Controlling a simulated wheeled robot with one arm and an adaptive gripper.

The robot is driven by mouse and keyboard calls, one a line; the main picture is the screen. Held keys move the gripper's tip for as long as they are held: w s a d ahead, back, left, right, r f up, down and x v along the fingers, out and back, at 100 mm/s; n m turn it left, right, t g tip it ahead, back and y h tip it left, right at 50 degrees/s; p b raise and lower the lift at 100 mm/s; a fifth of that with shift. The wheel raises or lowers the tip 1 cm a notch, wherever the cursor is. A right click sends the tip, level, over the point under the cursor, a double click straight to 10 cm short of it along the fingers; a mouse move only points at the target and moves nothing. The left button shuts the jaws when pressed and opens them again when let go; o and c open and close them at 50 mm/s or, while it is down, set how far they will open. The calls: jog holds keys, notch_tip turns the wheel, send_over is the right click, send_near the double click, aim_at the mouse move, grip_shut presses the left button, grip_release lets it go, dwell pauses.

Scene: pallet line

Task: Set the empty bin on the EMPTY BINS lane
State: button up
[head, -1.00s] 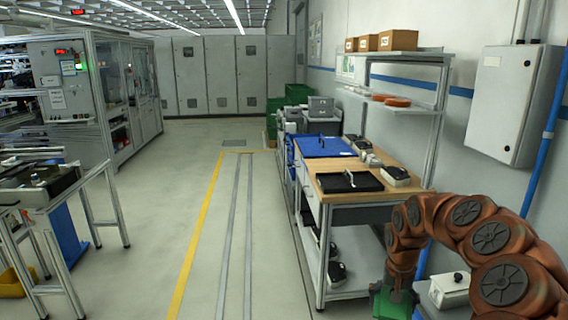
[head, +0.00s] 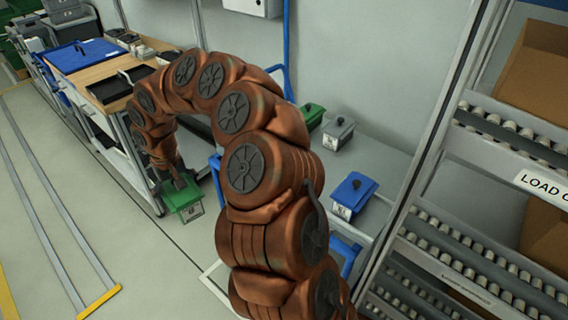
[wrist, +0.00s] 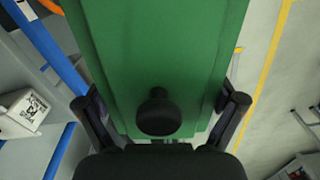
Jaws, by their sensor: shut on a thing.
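A small green bin (head: 183,203) with a white label hangs at the end of my arm, beside the workbench's near end. My gripper (head: 179,184) is shut on it from above. In the wrist view its green lid (wrist: 165,50) fills the middle, with a black knob (wrist: 158,113) between the fingers of my gripper (wrist: 165,115). The lid hides the bin's inside. A roller rack (head: 480,225) stands at the right. Its upper label begins "LOAD"; its lower label (head: 465,288) is too small to read. I cannot make out an EMPTY BINS sign.
On a grey shelf by the wall stand a blue bin (head: 353,194), a grey bin (head: 338,132) and another green bin (head: 309,118). Cardboard boxes (head: 537,75) sit on the rack. The workbench (head: 105,90) is at the left.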

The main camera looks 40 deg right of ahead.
jog(key=s+d+r+m, duration=0.1)
jog(key=s+d+m, duration=0.2)
jog(key=d, duration=0.9)
jog(key=s+d+r+m, duration=0.2)
jog(key=s+d+m, duration=0.2)
jog(key=d, duration=0.9)
jog(key=s+d+r+m, duration=0.2)
jog(key=d+m, duration=0.6)
jog(key=d, duration=0.4)
jog(key=shift+s+d, duration=0.3)
jog(key=shift+s, duration=0.5)
jog(key=shift+f, duration=0.15)
notch_tip(320, 180, down, 4)
jog(key=shift+f+p, duration=0.1)
jog(key=shift+p, duration=0.85)
jog(key=shift+f+p, duration=0.55)
jog(key=shift+f, duration=2.1)
